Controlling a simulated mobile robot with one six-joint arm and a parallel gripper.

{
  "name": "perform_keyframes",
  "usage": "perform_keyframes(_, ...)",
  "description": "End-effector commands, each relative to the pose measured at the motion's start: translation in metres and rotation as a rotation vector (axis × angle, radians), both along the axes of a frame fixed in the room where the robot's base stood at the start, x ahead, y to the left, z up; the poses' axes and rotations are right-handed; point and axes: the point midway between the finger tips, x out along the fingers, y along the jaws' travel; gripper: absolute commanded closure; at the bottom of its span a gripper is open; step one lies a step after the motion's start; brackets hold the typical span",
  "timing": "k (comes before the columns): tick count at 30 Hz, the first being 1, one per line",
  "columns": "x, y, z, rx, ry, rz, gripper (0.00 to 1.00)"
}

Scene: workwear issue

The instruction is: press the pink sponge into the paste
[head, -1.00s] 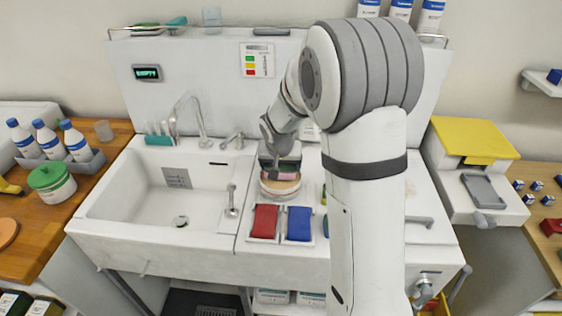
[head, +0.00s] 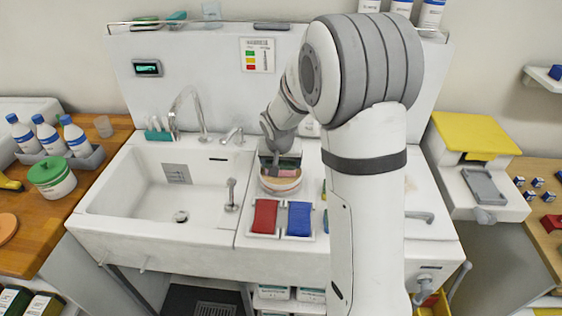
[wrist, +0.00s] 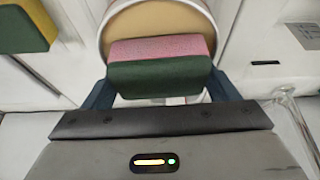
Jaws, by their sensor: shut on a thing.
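The pink sponge (wrist: 158,47) has a dark green layer on the side nearer my wrist. My gripper (wrist: 160,88) is shut on it, with a dark blue finger on either side. In the wrist view the sponge lies over the round tan paste (wrist: 125,22) in its pale-rimmed tub. In the head view the sponge (head: 286,173) shows as a small pink strip at the tub (head: 281,186), below my gripper (head: 279,160). Whether the sponge touches the paste I cannot tell. My wrist hides part of the tub.
A red cloth (head: 265,216) and a blue cloth (head: 299,218) lie in front of the tub. The sink basin (head: 150,205), with its taps, is to the left. A yellow and green sponge (wrist: 25,25) shows at the wrist view's upper left.

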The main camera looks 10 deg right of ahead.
Motion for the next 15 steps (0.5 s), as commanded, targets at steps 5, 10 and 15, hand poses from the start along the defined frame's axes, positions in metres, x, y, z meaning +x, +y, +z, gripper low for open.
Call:
perform_keyframes(5,0.0,-0.0003,-0.0027,0.0,0.0,-0.001,0.38)
perform_keyframes(10,0.0,-0.0004,-0.0045,0.0,0.0,-0.001,0.38)
perform_keyframes(15,0.0001,-0.0007,-0.0064,0.0,0.0,-0.002,0.38)
